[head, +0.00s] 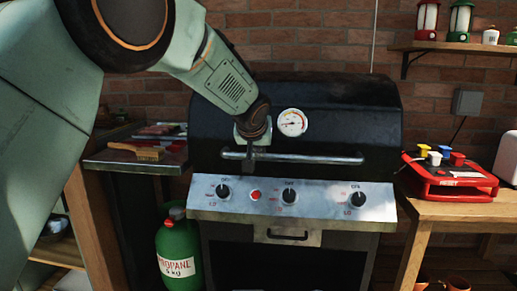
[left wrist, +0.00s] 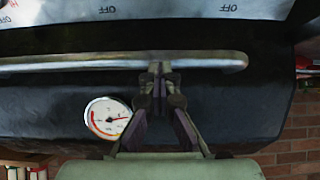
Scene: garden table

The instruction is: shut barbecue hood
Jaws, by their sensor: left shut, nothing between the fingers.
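The barbecue hood (head: 345,110) is black with a round dial thermometer (head: 292,122). It is down, its front edge just above the control panel (head: 320,200); no gap shows. The hood handle (head: 320,159) is a metal bar along the lower front. My left gripper (head: 248,152) is at the left part of the handle, partly hidden by its own wrist. In the left wrist view my left gripper (left wrist: 158,68) is shut and empty, its tips at the handle bar (left wrist: 215,60); I cannot tell whether they touch. My right gripper is not in view.
A side shelf (head: 120,162) with a wooden brush (head: 137,149) is left of the barbecue. A green propane bottle (head: 178,255) stands below it. A wooden table (head: 450,208) with a red device (head: 450,183) is at the right. A brick wall (head: 300,45) is behind.

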